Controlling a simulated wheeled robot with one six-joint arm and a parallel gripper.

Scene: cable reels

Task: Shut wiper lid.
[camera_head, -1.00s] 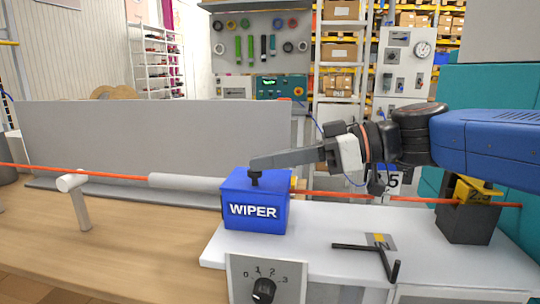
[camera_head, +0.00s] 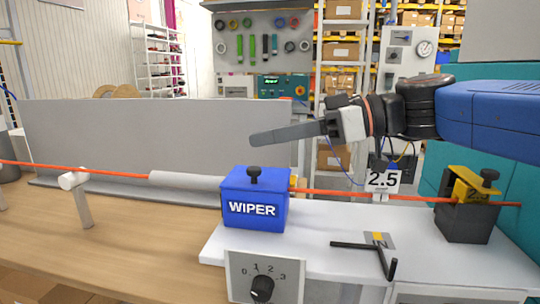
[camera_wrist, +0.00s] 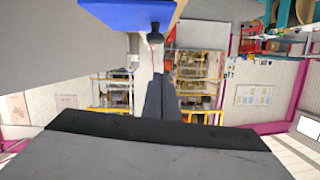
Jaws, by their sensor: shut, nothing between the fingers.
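The blue wiper box (camera_head: 253,211) stands on the white bench, lettered WIPER. Its lid (camera_head: 236,178) lies flat on top, with no gap that I can see, and a black knob (camera_head: 254,175) stands upright on it. The orange cable runs into the box from both sides. My gripper (camera_head: 258,138) is shut and empty, pointing left just above the knob and apart from it. In the wrist view the dark fingers (camera_wrist: 161,98) are together, and the blue wiper (camera_wrist: 125,14) and knob (camera_wrist: 155,33) show at the top edge.
A black clamp (camera_head: 468,220) with a yellow top stands at the right. A black T-handle tool (camera_head: 390,262) lies on the white bench in front. A dial (camera_head: 262,289) is below the wiper.

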